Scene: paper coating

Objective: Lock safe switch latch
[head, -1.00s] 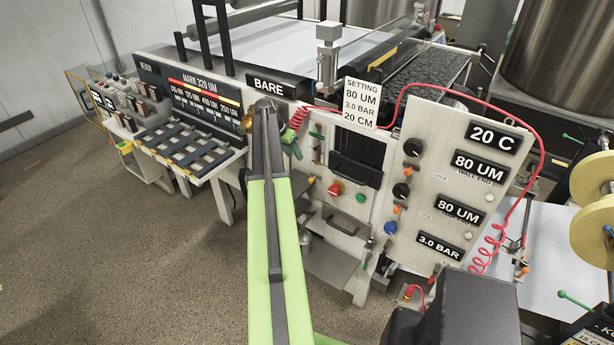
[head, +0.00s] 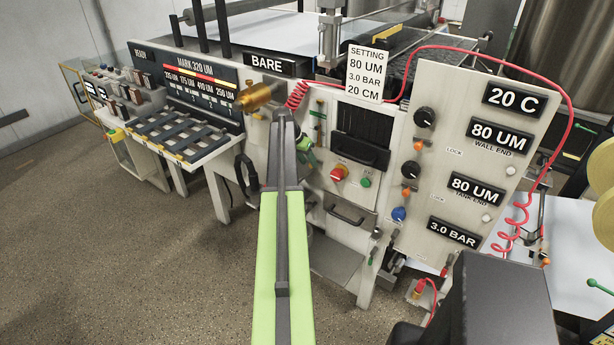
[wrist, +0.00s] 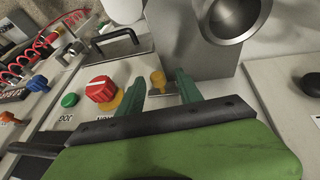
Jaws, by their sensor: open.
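A small yellow tab (wrist: 157,79) on a metal bracket, which looks like the latch, shows in the wrist view. My gripper (wrist: 161,84) is open, and its two dark green fingers stand apart on either side of the tab in the picture. I cannot tell how deep the tab lies between them or whether they touch it. A red knob (wrist: 100,88) on a yellow base is left of the fingers. In the head view my gripper (head: 305,148) is at the panel, left of the red knob (head: 338,172), partly behind my arm. The tab cannot be made out there.
A grey metal block (wrist: 190,45) with a round metal cup (wrist: 237,15) stands close beyond the fingers in the wrist view. A green button (wrist: 68,100) and a drawer handle (wrist: 115,42) are left. A brass cylinder (head: 255,98) juts out near my arm in the head view.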

